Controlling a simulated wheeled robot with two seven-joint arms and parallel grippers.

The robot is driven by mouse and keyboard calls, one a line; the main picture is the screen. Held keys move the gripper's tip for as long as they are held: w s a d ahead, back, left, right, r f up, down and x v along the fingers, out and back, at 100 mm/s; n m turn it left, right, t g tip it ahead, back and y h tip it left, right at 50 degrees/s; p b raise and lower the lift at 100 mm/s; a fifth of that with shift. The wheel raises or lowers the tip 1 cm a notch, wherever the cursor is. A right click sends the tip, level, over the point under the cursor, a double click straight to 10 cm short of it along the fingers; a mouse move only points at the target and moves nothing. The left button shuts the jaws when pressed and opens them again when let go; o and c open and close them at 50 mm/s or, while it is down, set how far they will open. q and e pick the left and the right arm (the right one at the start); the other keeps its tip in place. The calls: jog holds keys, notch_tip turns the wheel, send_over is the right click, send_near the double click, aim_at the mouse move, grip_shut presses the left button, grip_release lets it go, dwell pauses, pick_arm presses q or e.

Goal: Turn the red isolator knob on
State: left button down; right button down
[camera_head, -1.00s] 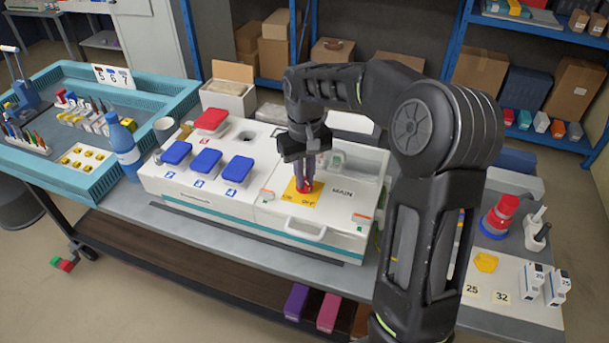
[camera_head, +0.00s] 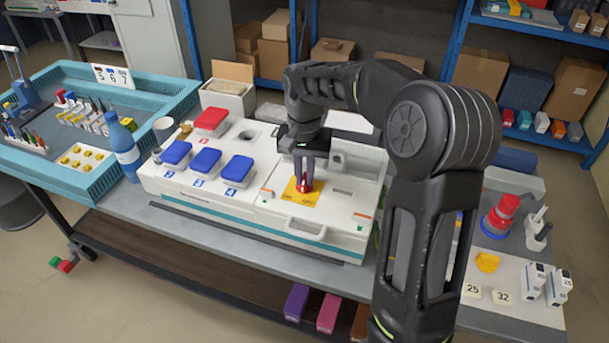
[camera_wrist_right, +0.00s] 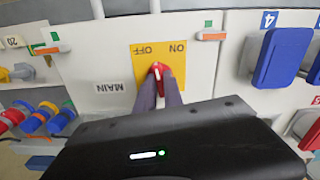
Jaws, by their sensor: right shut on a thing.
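The red isolator knob (camera_head: 304,186) sits on a yellow plate (camera_head: 292,195) on the white box's lid, beside the MAIN label. My right gripper (camera_head: 304,182) points down and is shut on the knob. In the right wrist view the two fingertips (camera_wrist_right: 158,80) hold the red knob (camera_wrist_right: 157,69) from both sides. There the yellow plate (camera_wrist_right: 172,60) shows upside-down ON and OFF lettering at its top, ON to the right and OFF to the left. The fingers hide part of the knob, so its exact pointing direction is unclear. My left gripper is not in view.
Blue socket covers (camera_head: 207,160) and a red one (camera_head: 211,119) are left of the knob on the same box (camera_head: 225,203). A white handle (camera_head: 305,229) is on the front. A blue bottle (camera_head: 122,146) and teal tray (camera_head: 150,122) stand further left.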

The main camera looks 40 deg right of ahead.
aim_at(305, 178)
jog(key=m, duration=0.5)
jog(key=shift+m, duration=0.3)
jog(key=m, duration=0.5)
jog(key=shift+p, duration=0.35)
jog(key=c, duration=1.5)
grip_release()
jog(key=shift+o, duration=0.2)
jog(key=shift+r, duration=0.1)
notch_tip(305, 178, up, 8)
jog(key=shift+f+b, duration=0.15)
jog(key=shift+b, duration=0.25)
jog(key=shift+f, duration=0.1)
